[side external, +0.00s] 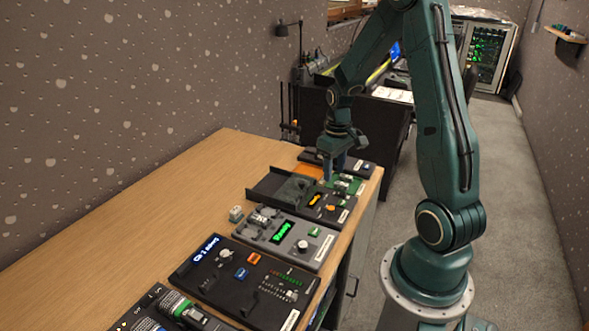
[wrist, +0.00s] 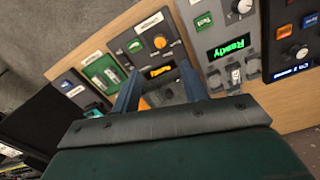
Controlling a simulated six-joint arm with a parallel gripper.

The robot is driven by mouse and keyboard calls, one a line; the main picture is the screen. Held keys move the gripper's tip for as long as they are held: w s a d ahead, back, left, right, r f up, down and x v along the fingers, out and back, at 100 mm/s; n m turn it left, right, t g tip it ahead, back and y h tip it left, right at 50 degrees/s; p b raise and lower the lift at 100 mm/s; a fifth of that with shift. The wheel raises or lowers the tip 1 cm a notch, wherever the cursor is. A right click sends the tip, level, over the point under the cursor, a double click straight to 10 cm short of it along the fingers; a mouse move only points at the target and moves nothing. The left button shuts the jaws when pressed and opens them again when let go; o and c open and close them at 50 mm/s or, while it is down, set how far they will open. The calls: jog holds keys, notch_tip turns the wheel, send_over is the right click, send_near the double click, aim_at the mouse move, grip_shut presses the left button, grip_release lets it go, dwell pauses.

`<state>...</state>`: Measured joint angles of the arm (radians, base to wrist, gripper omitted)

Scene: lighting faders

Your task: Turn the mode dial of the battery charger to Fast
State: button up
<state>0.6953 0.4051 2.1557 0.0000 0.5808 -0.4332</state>
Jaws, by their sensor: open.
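The grey device that looks like the battery charger (side external: 270,246) lies on the bench, with a lit green "Ready" display (side external: 282,232) and cylindrical cells in its bays. A round pale knob (side external: 302,246), apparently its mode dial, sits near its front label; the dial's setting is too small to read. In the wrist view the charger (wrist: 205,62) is at upper right and the dial (wrist: 242,6) is cut by the top edge. My gripper (side external: 333,173) is open and empty, apart from the charger, over the dark panels farther back. Its two blue fingers (wrist: 160,85) frame the wrist view's middle.
A dark panel with an orange display (side external: 315,199) and a green board (side external: 347,184) lie near my gripper. A dark tray (side external: 268,186) and a small pale block (side external: 236,213) are beside the charger. A black panel (side external: 222,285) lies nearer the camera. The bench's left side is clear.

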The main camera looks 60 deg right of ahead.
aim_at(331, 208)
jog(key=shift+f, duration=6.5)
grip_shut()
jog(key=shift+m, duration=0.4)
jog(key=m, duration=1.1)
